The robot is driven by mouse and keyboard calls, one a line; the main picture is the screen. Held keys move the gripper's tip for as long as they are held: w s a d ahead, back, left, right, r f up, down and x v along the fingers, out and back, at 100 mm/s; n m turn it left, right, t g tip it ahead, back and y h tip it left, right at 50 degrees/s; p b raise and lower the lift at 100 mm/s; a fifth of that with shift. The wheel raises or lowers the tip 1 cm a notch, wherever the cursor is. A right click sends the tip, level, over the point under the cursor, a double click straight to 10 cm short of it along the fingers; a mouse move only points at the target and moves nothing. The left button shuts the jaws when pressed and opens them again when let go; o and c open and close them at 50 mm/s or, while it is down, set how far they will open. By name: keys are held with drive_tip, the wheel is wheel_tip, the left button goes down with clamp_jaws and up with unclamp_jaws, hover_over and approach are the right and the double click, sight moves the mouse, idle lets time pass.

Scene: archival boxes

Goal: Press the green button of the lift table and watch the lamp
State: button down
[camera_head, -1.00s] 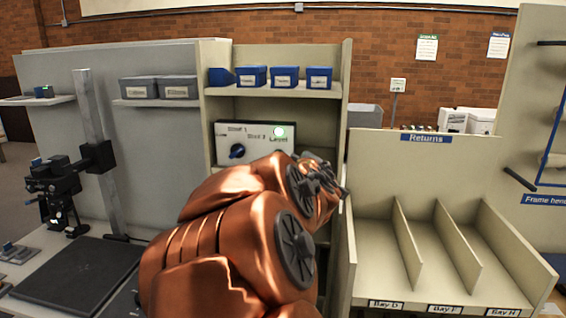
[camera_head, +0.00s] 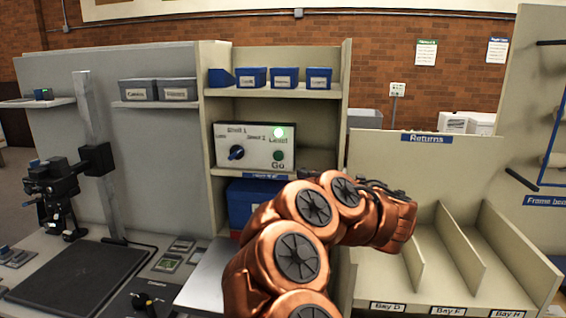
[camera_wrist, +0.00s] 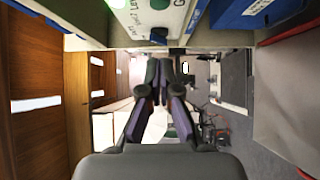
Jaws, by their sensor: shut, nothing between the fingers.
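The control box (camera_head: 257,146) is a pale panel standing on a shelf. Its green button (camera_head: 278,156), marked Go, is in full view at the lower right. The lamp (camera_head: 278,132) above it glows bright greenish white beside the word Level. A blue knob (camera_head: 236,153) sits at the left of the panel. In the wrist view, part of the panel (camera_wrist: 137,17) shows at the top edge. My gripper (camera_wrist: 163,67) is shut and empty there, apart from the panel. In the head view my arm reaches right, below and right of the box, with the fingertips unclear.
Small blue boxes (camera_head: 251,77) line the shelf above. A larger blue box (camera_head: 246,200) stands below, partly behind my arm. The Returns rack (camera_head: 398,165) with dividers is at the right. A dark stand (camera_head: 60,185) is at the left.

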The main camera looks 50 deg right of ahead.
drive_tip(key=shift+w, duration=0.1)
idle(0.3)
drive_tip(key=p, duration=0.2)
approach(275, 157)
drive_tip(key=w+a, duration=0.3)
drive_tip(key=w, duration=0.1)
drive_tip(key=d, duration=0.1)
drive_tip(key=w+d, duration=0.1)
drive_tip(key=d+p, duration=0.1)
drive_tip(key=shift+w+d+r, duration=0.1)
drive_tip(key=shift+w+r, duration=0.2)
drive_tip(key=shift+w, duration=0.05)
drive_tip(key=shift+w+d, duration=0.1)
drive_tip(key=shift+d, duration=0.1)
drive_tip(key=shift+w+f, duration=0.1)
